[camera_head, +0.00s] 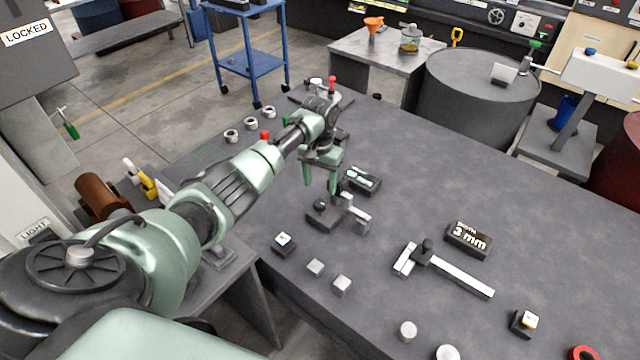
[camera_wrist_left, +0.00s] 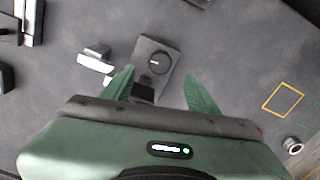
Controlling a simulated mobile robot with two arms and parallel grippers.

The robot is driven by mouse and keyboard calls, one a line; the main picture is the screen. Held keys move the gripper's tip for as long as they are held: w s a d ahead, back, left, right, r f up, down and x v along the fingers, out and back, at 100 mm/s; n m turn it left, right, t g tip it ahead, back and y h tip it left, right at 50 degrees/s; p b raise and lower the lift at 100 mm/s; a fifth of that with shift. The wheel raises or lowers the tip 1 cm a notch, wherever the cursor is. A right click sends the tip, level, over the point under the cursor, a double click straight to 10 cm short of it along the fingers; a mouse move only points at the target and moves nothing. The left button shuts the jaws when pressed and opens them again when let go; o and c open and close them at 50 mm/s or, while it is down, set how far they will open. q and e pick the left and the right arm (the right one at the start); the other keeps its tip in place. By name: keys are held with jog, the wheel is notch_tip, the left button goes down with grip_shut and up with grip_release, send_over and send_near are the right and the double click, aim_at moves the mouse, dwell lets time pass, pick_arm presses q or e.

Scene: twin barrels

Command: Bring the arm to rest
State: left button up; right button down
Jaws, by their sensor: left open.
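My left arm (camera_head: 235,185) reaches in from the left over the dark grey table (camera_head: 420,180). Its green left gripper (camera_head: 320,182) points down with its two fingers apart, and nothing shows between them. Below the fingers stands a small dark fixture (camera_head: 322,219) with a round black knob and a silver block beside it. In the left wrist view the open gripper (camera_wrist_left: 162,92) has this fixture (camera_wrist_left: 150,50) beyond and partly between its fingertips. The gap between fingertips and fixture is hard to judge. My right gripper is not in view.
A dark box (camera_head: 361,180) with pale green pieces lies close behind the gripper. A T-shaped slide gauge (camera_head: 455,272), a "3 mm" block (camera_head: 468,239) and small silver cubes (camera_head: 342,285) lie nearer. Several ring-shaped pieces (camera_head: 250,125) stand along the left edge. The table's right half is mostly clear.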

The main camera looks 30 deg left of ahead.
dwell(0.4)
